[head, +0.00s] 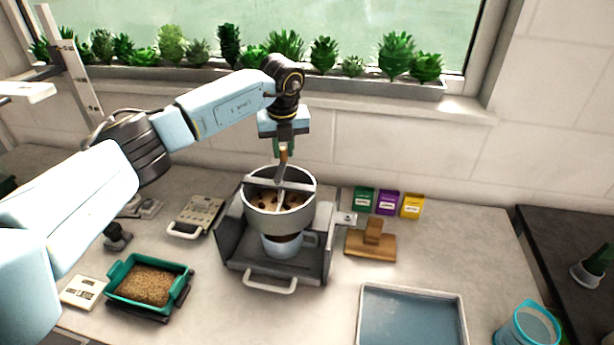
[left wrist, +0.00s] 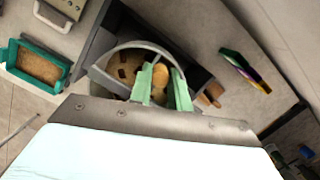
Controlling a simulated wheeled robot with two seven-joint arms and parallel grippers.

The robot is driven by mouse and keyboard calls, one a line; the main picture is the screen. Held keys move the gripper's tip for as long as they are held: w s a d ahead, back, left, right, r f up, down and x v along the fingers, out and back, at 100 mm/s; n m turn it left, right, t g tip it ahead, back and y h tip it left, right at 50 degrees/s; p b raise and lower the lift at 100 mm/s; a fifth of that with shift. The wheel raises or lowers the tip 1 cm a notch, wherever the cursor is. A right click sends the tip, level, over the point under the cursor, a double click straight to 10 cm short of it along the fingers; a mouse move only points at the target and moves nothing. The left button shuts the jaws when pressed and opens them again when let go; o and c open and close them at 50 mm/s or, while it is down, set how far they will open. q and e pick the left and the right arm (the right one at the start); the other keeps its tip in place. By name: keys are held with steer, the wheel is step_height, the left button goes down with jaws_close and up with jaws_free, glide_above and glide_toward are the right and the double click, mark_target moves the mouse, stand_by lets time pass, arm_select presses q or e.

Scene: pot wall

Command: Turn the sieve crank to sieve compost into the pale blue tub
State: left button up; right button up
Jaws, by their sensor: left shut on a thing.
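A grey round sieve (head: 281,217) sits in a grey stand (head: 235,250). A crossbar spans its top and brown compost with dark bits (left wrist: 124,68) lies inside. The crank (head: 281,174) rises from the middle of the crossbar, with an orange-brown knob on top. My left gripper (head: 283,150) points down over the sieve and is shut on the crank knob (left wrist: 160,76); its green fingers (left wrist: 162,88) are on both sides of the knob. The pale blue tub (head: 281,249) stands under the sieve, with dark stuff at its top, partly hidden by the sieve. My right gripper is not in view.
A green tray of brown grain (head: 146,285) and a grey keypad device (head: 197,215) are at left. Seed packets (head: 387,203), a wooden block (head: 372,243), a water basin (head: 411,318) and a blue cup (head: 528,328) are at right. Potted plants line the windowsill behind.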

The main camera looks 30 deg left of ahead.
arm_select(q)
steer(key=shift+s+a+n+g+y+p, duration=0.1)
steer(key=shift+s+a+n+p, duration=0.2)
steer(key=shift+n, duration=0.4)
steer(key=shift+s+a+n+g+y+p, duration=0.1)
steer(key=shift+a+n+p, duration=0.1)
steer(key=shift+a+n, duration=0.4)
steer(key=shift+s+a+n+g+y+p, duration=0.1)
steer(key=shift+s+a+n+p, duration=0.15)
steer(key=shift+n, duration=0.55)
steer(key=shift+d, duration=0.1)
steer(key=n, duration=0.1)
steer(key=s+a+n+p, duration=0.1)
steer(key=n+p, duration=0.1)
steer(key=n, duration=0.1)
steer(key=shift+s+a+g, duration=0.25)
steer(key=shift+s+g, duration=0.1)
steer(key=shift+g, duration=0.05)
